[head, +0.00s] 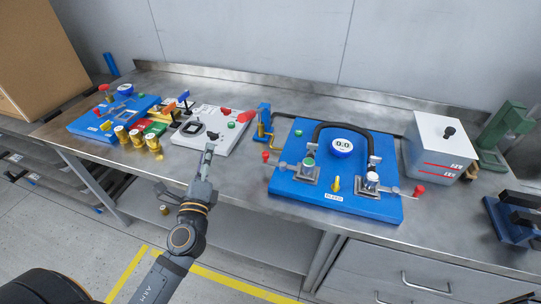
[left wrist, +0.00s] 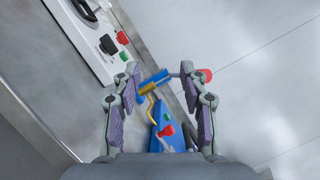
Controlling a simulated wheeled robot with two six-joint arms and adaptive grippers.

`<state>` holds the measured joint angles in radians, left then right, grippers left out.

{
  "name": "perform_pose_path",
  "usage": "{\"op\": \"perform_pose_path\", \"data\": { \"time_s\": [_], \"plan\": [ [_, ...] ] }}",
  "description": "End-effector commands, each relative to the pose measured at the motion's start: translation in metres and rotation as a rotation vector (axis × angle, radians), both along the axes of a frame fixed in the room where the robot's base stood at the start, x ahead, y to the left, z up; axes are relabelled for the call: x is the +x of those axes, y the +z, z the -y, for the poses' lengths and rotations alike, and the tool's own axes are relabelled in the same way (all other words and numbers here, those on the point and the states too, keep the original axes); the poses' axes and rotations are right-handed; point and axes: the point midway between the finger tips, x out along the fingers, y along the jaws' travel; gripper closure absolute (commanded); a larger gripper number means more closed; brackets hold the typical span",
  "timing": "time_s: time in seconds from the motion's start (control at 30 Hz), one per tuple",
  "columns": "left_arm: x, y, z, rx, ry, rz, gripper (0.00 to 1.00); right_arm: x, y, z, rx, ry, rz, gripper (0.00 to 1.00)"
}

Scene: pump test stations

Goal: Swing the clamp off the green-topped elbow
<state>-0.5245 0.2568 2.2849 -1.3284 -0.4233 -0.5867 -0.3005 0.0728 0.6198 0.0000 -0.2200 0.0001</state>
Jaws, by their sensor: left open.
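The blue test board (head: 340,200) lies on the steel bench, a black hose arching over its round gauge. The green-topped elbow (head: 309,163) sits at its left; a metal clamp (head: 303,174) is at it, with a red-knobbed handle (head: 265,155) pointing left. A white-topped elbow (head: 373,177) with a second clamp is at the right. My left gripper (head: 209,150) is open and empty, left of the board and apart from the handle. In the left wrist view, the red knob (left wrist: 166,131) shows low between the open fingers (left wrist: 161,85). My right gripper is not in view.
A blue pump (head: 264,117) with a red-ended lever stands just behind the board's left corner. A white panel (head: 214,130) and another blue board (head: 110,117) lie to the left. A white box (head: 440,147) and green stand (head: 505,125) are at the right.

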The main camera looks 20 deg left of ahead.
Motion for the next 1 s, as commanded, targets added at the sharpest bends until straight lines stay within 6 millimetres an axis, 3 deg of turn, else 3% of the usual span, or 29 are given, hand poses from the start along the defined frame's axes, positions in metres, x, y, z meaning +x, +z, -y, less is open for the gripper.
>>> {"op": "perform_pose_path", "data": {
  "time_s": [0.1,0.2,0.33,0.6,1.0],
  "plan": [
    [0.01,-0.002,0.046,0.441,-0.17,-0.022,0.56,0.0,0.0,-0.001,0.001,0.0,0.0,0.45],
    [0.013,-0.023,0.08,0.78,-0.301,-0.061,0.56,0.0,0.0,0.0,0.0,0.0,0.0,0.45],
    [0.011,-0.049,0.1,1.031,-0.4,-0.104,0.56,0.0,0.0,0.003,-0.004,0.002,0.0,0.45],
    [0.019,-0.055,0.105,1.083,-0.418,-0.115,0.56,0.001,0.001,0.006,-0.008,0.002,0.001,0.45],
    [0.094,-0.054,0.128,1.08,-0.419,-0.113,0.56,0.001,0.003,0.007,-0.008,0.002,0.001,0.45]
  ]
}}
